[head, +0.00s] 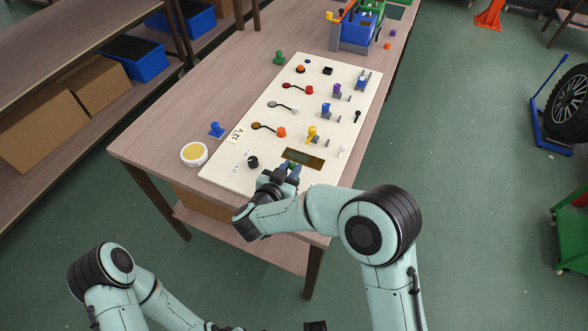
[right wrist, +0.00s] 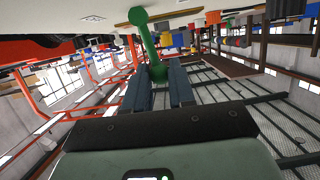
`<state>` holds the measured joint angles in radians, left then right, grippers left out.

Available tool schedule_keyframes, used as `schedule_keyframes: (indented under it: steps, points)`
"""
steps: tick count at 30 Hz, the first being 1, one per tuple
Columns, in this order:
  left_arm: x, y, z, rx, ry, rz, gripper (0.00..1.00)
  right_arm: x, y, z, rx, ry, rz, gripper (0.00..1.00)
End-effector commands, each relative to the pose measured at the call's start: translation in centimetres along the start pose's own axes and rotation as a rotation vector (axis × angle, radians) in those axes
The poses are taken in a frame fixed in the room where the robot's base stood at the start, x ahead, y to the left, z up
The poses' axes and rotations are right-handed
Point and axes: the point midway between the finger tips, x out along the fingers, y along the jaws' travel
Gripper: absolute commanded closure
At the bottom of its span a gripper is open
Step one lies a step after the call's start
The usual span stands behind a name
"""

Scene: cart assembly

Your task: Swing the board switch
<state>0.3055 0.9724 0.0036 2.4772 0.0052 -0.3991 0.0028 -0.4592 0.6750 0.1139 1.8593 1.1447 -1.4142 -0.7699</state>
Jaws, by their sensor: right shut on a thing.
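The cream switch board (head: 225,170) lies on the wooden table. My right gripper (head: 283,176) is at the board's near end, below the dark display panel (head: 304,158). In the right wrist view, a green switch lever (right wrist: 147,40) with round ends reaches down between the two dark fingers of my right gripper (right wrist: 161,88). The fingers are shut on its ball end. In the head view the gripper hides most of this lever. My left arm shows at the bottom left; its gripper is not clearly visible.
The board carries several coloured switches, including a yellow lever (head: 312,134) and a black knob (head: 253,162). A round white-and-yellow item (head: 194,154) and a blue part (head: 216,130) sit left of it. A blue bin (head: 357,29) stands at the table's far end.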

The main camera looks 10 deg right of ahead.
Motion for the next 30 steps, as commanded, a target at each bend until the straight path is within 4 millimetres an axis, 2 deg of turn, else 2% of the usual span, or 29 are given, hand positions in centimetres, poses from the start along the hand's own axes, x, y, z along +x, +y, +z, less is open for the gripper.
schedule_keyframes:
  steps: [8,18,25,26,27,28,30]
  points:
    - [0.0,0.0,0.0,0.0,0.0,0.0,0.36,-0.1,-0.2,0.0,0.001,0.001,-0.003,0.93]
    - [-0.5,0.2,0.0,0.0,0.001,0.0,0.36,0.1,-1.7,0.5,0.001,0.001,-0.003,0.92]
    - [-0.4,0.2,0.0,0.001,0.001,0.0,0.36,0.1,-1.8,0.5,0.002,0.0,-0.005,0.92]
    - [-0.4,0.2,0.0,0.001,0.001,0.0,0.36,0.1,-1.8,0.5,0.002,0.0,-0.005,0.65]
    - [-0.4,0.2,0.0,0.0,0.001,0.0,0.36,0.1,-1.8,0.5,0.001,0.0,-0.005,0.52]
    - [-0.4,0.2,0.0,0.0,0.001,0.0,0.36,0.1,-1.8,0.5,0.001,0.0,-0.004,0.45]
    - [-0.4,0.2,0.0,0.0,0.001,0.0,0.36,0.1,-1.8,0.5,0.001,0.001,-0.003,0.45]
